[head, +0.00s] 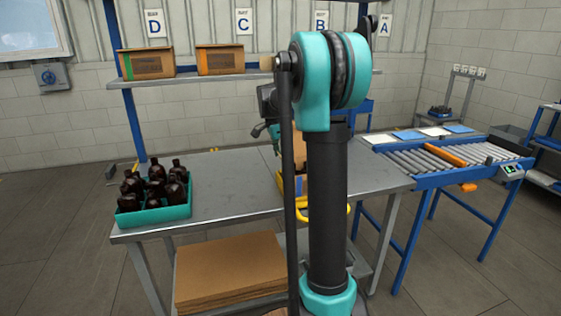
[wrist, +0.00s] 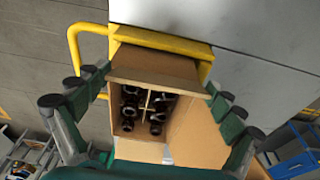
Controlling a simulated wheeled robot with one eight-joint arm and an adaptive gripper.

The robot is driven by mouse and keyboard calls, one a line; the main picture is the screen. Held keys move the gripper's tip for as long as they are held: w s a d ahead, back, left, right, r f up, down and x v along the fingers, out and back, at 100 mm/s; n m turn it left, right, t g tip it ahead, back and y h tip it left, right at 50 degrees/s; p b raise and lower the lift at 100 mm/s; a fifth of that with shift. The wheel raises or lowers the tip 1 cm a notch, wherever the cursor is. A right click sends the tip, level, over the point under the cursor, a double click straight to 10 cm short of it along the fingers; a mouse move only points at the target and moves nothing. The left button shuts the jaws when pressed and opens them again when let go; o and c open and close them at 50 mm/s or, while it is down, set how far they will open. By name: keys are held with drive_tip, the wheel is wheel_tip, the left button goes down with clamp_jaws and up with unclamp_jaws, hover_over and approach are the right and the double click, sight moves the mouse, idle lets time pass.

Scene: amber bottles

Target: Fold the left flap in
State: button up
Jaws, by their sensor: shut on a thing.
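An open cardboard box (wrist: 178,122) with dark bottles (wrist: 130,108) and pale dividers inside sits in the middle of the wrist view. A flap (wrist: 155,68) stands at its top edge and a wide flap (wrist: 205,135) spreads at its right. Which one is the left flap I cannot tell.
A teal tray (head: 155,215) of brown bottles stands at the table's left. The grey table (head: 230,185) is clear between tray and box. A yellow rail (wrist: 75,45) borders the box. Flat cardboard (head: 230,270) lies on the lower shelf. A roller conveyor (head: 440,160) stands right.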

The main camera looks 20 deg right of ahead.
drive_tip(key=y, duration=0.1)
drive_tip(key=d+y, duration=0.1)
drive_tip(key=y, duration=0.1)
drive_tip(key=shift+d+r+y, duration=0.1)
drive_tip(key=shift+d+y, duration=0.2)
drive_tip(key=shift+d+f+y, duration=0.15)
drive_tip(key=shift+d+y, duration=0.3)
drive_tip(key=shift+y, duration=1.1)
drive_tip(key=shift+d+f+y, duration=0.2)
drive_tip(key=shift+d+y, duration=0.3)
drive_tip(key=shift+y, duration=1)
drive_tip(key=shift+d+f+y, duration=0.15)
drive_tip(key=shift+d+y, duration=0.3)
drive_tip(key=shift+y, duration=1.1)
drive_tip(key=o, duration=0.8)
drive_tip(key=shift+r, duration=0.15)
